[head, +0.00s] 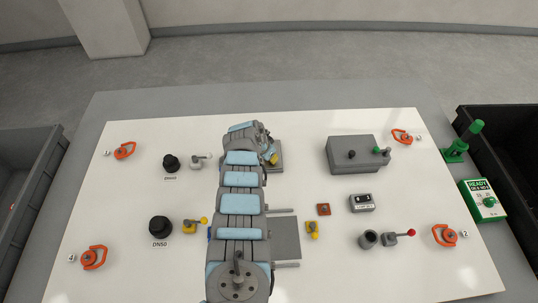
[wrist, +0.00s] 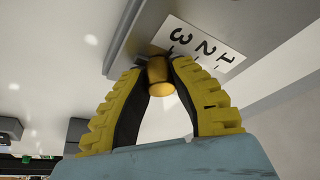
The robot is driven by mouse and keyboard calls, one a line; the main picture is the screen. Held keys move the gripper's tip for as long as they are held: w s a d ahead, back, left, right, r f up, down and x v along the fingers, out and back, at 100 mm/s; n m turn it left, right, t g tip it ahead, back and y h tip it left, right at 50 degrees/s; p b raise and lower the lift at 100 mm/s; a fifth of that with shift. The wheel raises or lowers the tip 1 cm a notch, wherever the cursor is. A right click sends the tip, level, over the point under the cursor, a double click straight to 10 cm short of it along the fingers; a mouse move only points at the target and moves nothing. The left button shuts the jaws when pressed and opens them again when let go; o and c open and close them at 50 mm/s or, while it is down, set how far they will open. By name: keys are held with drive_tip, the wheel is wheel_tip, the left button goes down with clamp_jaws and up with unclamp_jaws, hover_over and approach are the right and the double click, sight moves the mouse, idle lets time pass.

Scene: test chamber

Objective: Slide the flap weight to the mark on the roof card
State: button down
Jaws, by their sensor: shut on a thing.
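A brass-coloured cylindrical weight (wrist: 160,76) is in the wrist view, between the fingertips of my gripper (wrist: 159,66). The yellow, black-padded fingers are shut on it from both sides. The weight sits at the lower edge of a grey part (wrist: 140,38). A white card (wrist: 212,48) with the numbers 3, 2 and 1 and short tick marks lies just beside it. The weight is nearest the 3 end. The fingers hide part of the weight, and I cannot tell which tick is the mark. In the head view my arm hides most of this spot.
In the head view, a white panel (head: 300,190) holds a grey box (head: 357,155), black knobs, small valves and orange handles (head: 95,257) near its corners. A green READY box (head: 484,201) is at the right. Dark bins stand at both sides.

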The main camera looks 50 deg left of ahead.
drive_tip(key=c, duration=0.8)
unclamp_jaws()
drive_tip(key=shift+d+f, duration=0.15)
drive_tip(key=shift+d, duration=0.2)
drive_tip(key=shift+a, duration=0.2)
drive_tip(key=shift+s+a+r, duration=0.15)
drive_tip(key=shift+s+r, duration=0.05)
drive_tip(key=shift+r, duration=0.3)
drive_tip(key=shift+v, duration=5.5)
drive_tip(key=shift+w, duration=0.1)
